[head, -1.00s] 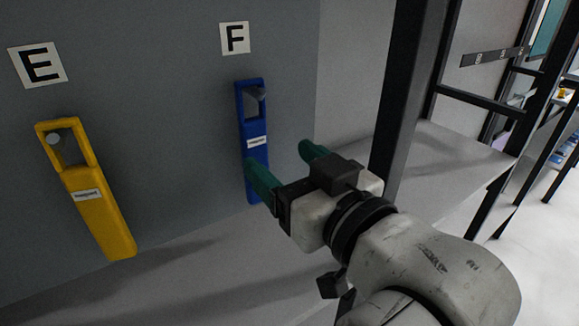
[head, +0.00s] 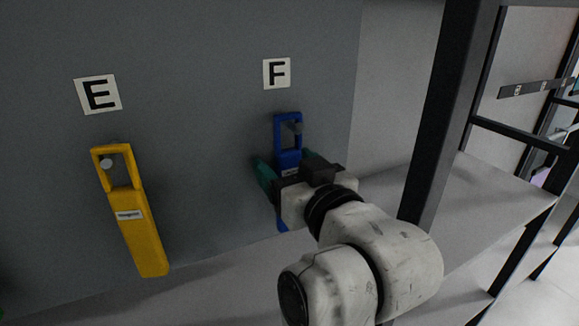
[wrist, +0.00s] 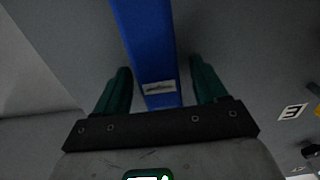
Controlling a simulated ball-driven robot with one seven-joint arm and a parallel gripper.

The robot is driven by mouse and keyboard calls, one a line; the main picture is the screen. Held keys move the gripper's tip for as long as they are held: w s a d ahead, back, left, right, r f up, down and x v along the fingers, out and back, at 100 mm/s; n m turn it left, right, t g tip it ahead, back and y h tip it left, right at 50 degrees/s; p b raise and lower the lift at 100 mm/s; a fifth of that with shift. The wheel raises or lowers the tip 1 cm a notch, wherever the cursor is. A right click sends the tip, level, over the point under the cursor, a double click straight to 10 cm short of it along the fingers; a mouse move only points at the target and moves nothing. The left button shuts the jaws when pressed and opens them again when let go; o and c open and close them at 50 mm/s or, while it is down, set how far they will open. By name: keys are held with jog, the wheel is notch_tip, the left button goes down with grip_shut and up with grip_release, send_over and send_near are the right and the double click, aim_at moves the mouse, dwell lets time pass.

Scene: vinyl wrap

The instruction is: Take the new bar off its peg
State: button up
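A blue bar (head: 288,160) hangs by its top loop on a peg (head: 296,127) under the letter F sign (head: 277,73). A yellow bar (head: 139,233) hangs by its loop on a peg (head: 107,163) under the letter E sign (head: 98,94). Which bar is the new one, the frames do not show. My gripper (head: 285,168) is open, with its green fingers on either side of the blue bar. In the wrist view the blue bar (wrist: 147,45) runs between the two fingers, with a gap on each side. My gripper hides part of the bar's lower half in the head view.
The grey panel (head: 200,150) stands behind both bars. A pale ledge (head: 225,265) runs below them. A dark upright post (head: 440,120) stands right of my arm, with shelving beyond it.

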jog(key=c, duration=1.1)
jog(key=shift+r+p, duration=0.8)
jog(key=shift+r, duration=0.05)
